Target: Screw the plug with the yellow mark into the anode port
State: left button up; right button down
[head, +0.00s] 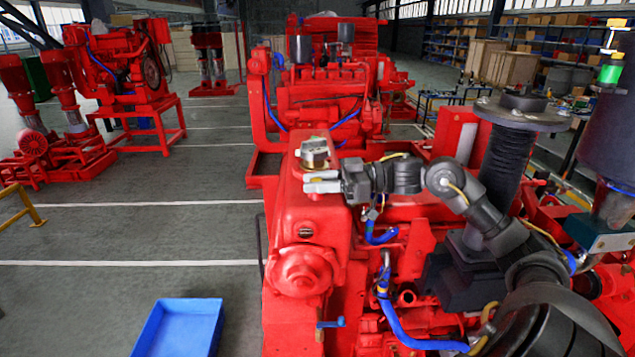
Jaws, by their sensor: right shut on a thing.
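My right gripper (309,182) reaches in from the right with its pale fingers pointing left, at the upper part of the red tank (312,207) on the near pumpset. The fingers are close together on something small that I cannot make out. No yellow mark shows at the fingertips, so I cannot tell whether it is the plug. A metal cap (315,152) stands on the tank's top, just behind the fingers. A small dark opening (306,231) is on the tank's face below the gripper; I cannot tell whether it is the anode port. My left gripper is out of view.
A black ribbed pipe with a round flange (522,109) stands beside my right arm. Blue hoses (405,334) run below the arm. A blue bin (180,328) is on the floor at the lower left. Another red pumpset (320,95) stands behind.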

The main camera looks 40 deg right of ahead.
jog(key=shift+a+f+m+t+h, duration=0.1)
jog(key=shift+m+t+h, duration=0.2)
jog(key=shift+m+t, duration=0.15)
jog(key=shift+m+t+h, duration=0.95)
jog(key=shift+t+h, duration=0.25)
jog(key=shift+t, duration=0.05)
jog(key=shift+m+h, duration=0.3)
jog(key=shift+m+t+h, duration=1.3)
jog(key=shift+m+h, duration=0.4)
jog(key=shift+h, duration=0.6)
jog(key=c, duration=1)
grip_release()
jog(key=shift+c, duration=0.2)
